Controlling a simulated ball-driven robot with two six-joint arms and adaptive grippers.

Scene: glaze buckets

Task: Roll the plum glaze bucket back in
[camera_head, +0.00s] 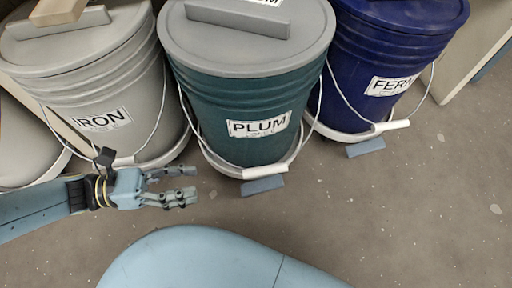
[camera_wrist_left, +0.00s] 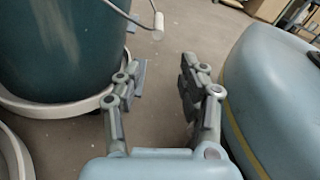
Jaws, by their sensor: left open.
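The plum bucket (camera_head: 243,110) is dark teal with a grey lid and a white label reading PLUM. It stands upright on a white round dolly (camera_head: 226,167) in the row, between the iron and fern buckets. Its wire bail hangs down in front with a white grip (camera_head: 278,171). A grey-blue block (camera_head: 262,186) is at the dolly's front edge. My left gripper (camera_head: 195,188) is open and empty, in front of the iron bucket and left of the plum bucket's front. In the left wrist view the plum bucket (camera_wrist_left: 58,45) is at the left, apart from the fingers. My right gripper is not seen.
The grey iron bucket (camera_head: 88,90) stands at left and the blue fern bucket (camera_head: 375,70) at right, each on a dolly. Another grey-blue block (camera_head: 365,148) lies before the fern dolly. The speckled floor (camera_head: 420,220) is clear at right front.

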